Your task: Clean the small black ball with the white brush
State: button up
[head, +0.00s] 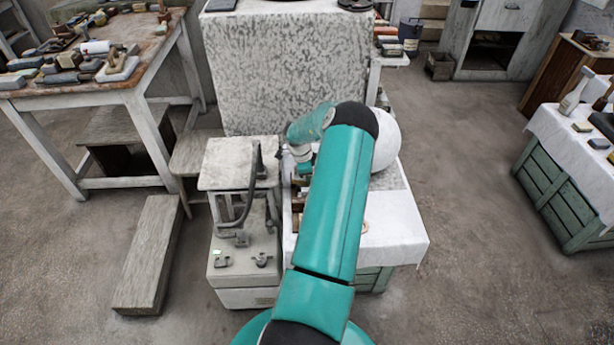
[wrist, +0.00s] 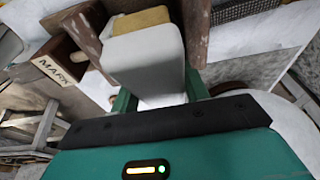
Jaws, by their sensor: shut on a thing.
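In the wrist view my gripper (wrist: 160,88) has its two green fingers on either side of a pale grey-white block (wrist: 146,58) and is shut on it. In the head view my gripper (head: 303,168) is low over the left part of the white-covered table (head: 395,235), partly hidden by my arm. I cannot make out a small black ball in either view.
A large white sphere (head: 387,140) stands right of my arm. A wooden box marked "MARK" (wrist: 62,68) is at left in the wrist view. A grey machine (head: 243,235) stands left of the table. A cluttered workbench (head: 120,80) is further left.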

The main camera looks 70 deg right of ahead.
jog(key=shift+s+d+f, duration=0.2)
jog(key=shift+s+d, duration=0.05)
jog(key=shift+s, duration=0.2)
jog(key=shift+s+d+f, duration=0.15)
jog(key=shift+s+d, duration=0.05)
jog(key=shift+s, duration=0.25)
jog(key=shift+w+a+r, duration=0.2)
jog(key=shift+w+a, duration=0.1)
jog(key=shift+w, duration=0.35)
jog(key=shift+w+a+r, duration=0.2)
jog(key=shift+w+a, duration=0.15)
jog(key=shift+w, duration=0.25)
jog(key=shift+w+a+r, duration=0.2)
jog(key=shift+w+a, duration=0.1)
jog(key=shift+w, duration=0.35)
jog(key=shift+s+d+f, duration=0.2)
jog(key=shift+s+d, duration=0.1)
jog(key=shift+s, duration=0.35)
jog(key=shift+s+d+f, duration=0.2)
jog(key=shift+s+d, duration=0.15)
jog(key=shift+s, duration=0.25)
jog(key=shift+s+d+f, duration=0.2)
jog(key=shift+s+d, duration=0.1)
jog(key=shift+s, duration=0.35)
jog(key=shift+w+a+r, duration=0.2)
jog(key=shift+w+r, duration=0.2)
jog(key=shift+r, duration=0.1)
jog(key=shift+w+a+r, duration=0.15)
jog(key=shift+w+r, duration=0.25)
jog(key=shift+r, duration=0.1)
